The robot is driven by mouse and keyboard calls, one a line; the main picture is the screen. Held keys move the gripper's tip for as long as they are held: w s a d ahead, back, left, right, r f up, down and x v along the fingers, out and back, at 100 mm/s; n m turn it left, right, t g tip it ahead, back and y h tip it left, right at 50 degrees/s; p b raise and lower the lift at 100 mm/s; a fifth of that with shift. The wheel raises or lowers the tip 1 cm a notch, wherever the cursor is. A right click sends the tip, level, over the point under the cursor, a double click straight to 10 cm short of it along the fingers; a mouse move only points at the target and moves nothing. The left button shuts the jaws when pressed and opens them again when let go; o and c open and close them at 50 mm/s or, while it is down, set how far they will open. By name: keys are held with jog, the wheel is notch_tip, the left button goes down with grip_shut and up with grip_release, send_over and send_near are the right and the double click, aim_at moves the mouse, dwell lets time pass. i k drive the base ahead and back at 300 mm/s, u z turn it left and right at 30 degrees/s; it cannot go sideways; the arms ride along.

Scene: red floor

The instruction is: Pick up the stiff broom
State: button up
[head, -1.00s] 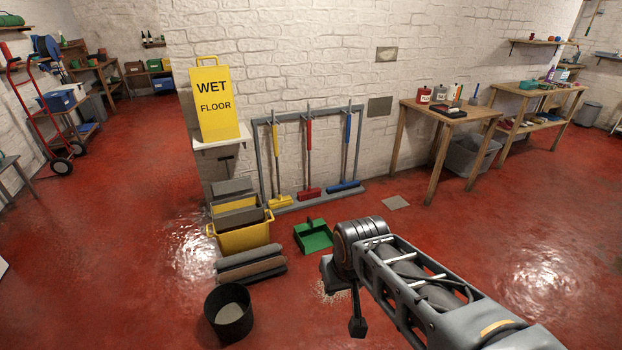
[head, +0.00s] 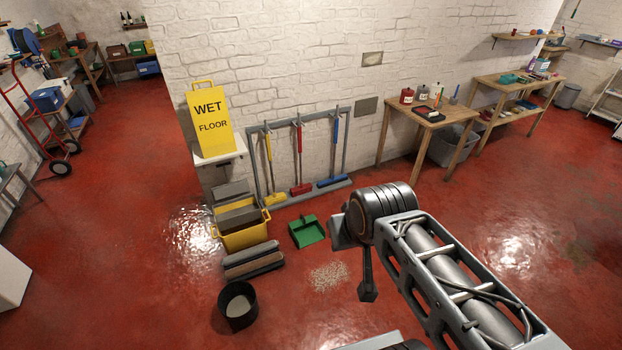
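Three brooms hang upright side by side on a grey rack (head: 347,152) against the white brick wall: a yellow broom (head: 274,198), a red broom (head: 301,188) and a blue broom (head: 333,181). Their heads are near the rack's low base. I cannot tell from their looks which one is stiff. My gripper (head: 367,290) is at the end of my arm at lower right, in front of the rack and well apart from the brooms. My wrist hides most of it, so its opening does not show.
A green dustpan (head: 307,231) and scattered debris (head: 328,276) lie on the floor before the rack. A yellow mop bucket (head: 242,238), rolled mats (head: 253,262) and a black bucket (head: 238,308) stand left.

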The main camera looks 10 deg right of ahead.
aim_at(302, 189)
jog(key=z, duration=0.9)
jog(key=i, duration=4.7)
jog(key=u, duration=4.3)
